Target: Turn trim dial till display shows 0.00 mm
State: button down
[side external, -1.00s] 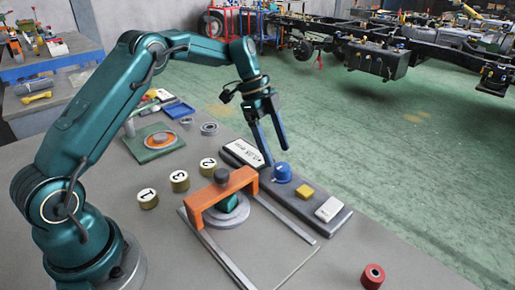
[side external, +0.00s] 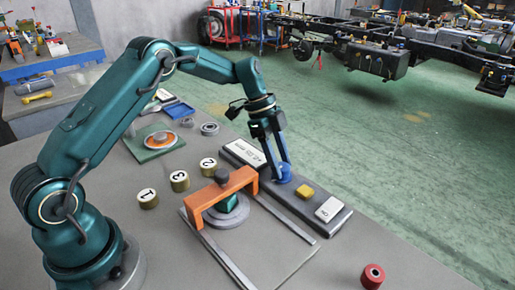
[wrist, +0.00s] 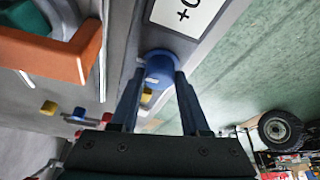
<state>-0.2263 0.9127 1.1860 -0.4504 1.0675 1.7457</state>
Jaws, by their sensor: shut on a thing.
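The blue trim dial (side external: 284,174) stands on a grey console strip (side external: 318,224) on the bench. It also shows in the wrist view (wrist: 159,66), between my fingertips. My gripper (side external: 283,166) points down with its two blue fingers shut on the dial's sides. The white display (side external: 243,152) lies at the strip's far end. In the wrist view the display (wrist: 188,12) shows "+0" before the picture edge cuts it off; the full reading cannot be made out.
A yellow button (side external: 304,191) and a white switch (side external: 328,210) sit nearer on the strip. An orange bridge (side external: 242,180) stands left of it, over a round base with rails. Numbered brass cylinders (side external: 179,181) and a red roller (side external: 373,277) stand apart.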

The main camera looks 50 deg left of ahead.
jog(key=shift+s+n+t, duration=0.1)
jog(key=shift+n+t, duration=0.6)
jog(key=shift+n, duration=1.2)
jog(key=shift+c, duration=1.9)
grip_release()
jog(key=shift+v, duration=2.6)
jog(key=shift+d, duration=0.1)
jog(key=shift+d, duration=0.1)
